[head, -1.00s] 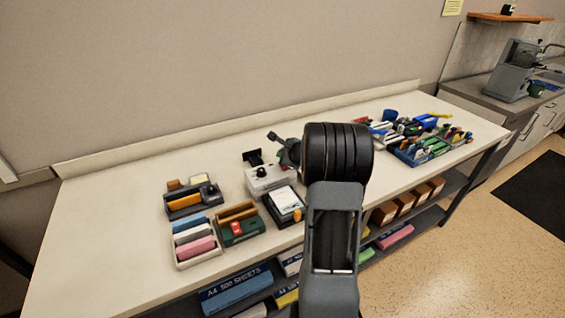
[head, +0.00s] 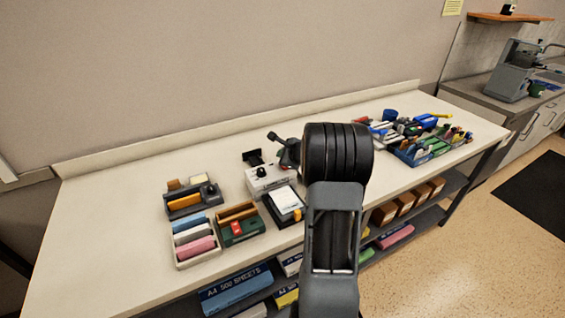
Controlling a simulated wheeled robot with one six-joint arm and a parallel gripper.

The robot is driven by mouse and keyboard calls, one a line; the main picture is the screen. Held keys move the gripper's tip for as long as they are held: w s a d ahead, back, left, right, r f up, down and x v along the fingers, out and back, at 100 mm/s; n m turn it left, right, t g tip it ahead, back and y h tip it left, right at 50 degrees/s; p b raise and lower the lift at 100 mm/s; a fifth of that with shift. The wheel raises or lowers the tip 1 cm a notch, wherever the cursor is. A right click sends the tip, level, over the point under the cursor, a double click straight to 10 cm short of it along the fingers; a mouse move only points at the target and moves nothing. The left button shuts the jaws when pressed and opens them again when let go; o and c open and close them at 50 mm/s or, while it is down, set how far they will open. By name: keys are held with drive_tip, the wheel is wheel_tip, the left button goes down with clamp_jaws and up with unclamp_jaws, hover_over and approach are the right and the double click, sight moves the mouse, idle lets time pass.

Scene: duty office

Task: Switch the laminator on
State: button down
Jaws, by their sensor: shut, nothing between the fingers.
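No device carries a readable name, so I cannot tell for sure which one is the laminator. A white box (head: 262,181) with a black knob on its front stands mid-table, with a black upright part behind it. A green unit (head: 240,228) with a red switch-like part stands in front of it to the left. My gripper (head: 284,147) shows only in part, dark grey, just left of my arm's black joint. It is shut and empty, near the back right of the white box. My arm hides the table behind it.
A dark tray (head: 186,212) and a box of coloured blocks (head: 183,262) stand at the left. A black device with a white pad (head: 286,199) is beside the green unit. Crowded office supplies (head: 420,150) fill the right end. The table's left end is bare.

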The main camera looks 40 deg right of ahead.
drive_tip(key=shift+w+f+b, duration=0.15)
drive_tip(key=shift+f+b, duration=0.65)
drive_tip(key=shift+b, duration=0.15)
idle(0.5)
drive_tip(key=shift+r, duration=0.15)
idle(0.3)
drive_tip(key=shift+r+p, duration=0.5)
drive_tip(key=shift+r, duration=0.2)
drive_tip(key=shift+r, duration=0.1)
drive_tip(key=shift+s+a+r+p, duration=0.1)
drive_tip(key=shift+s+r+p, duration=0.1)
drive_tip(key=shift+r+p, duration=0.5)
drive_tip(key=shift+s+d+r+p, duration=0.15)
drive_tip(key=shift+r+p, duration=0.3)
drive_tip(key=shift+r, duration=0.45)
drive_tip(key=shift+s+a+r+p, duration=0.15)
drive_tip(key=shift+s+r+p, duration=0.1)
drive_tip(key=shift+r+p, duration=0.45)
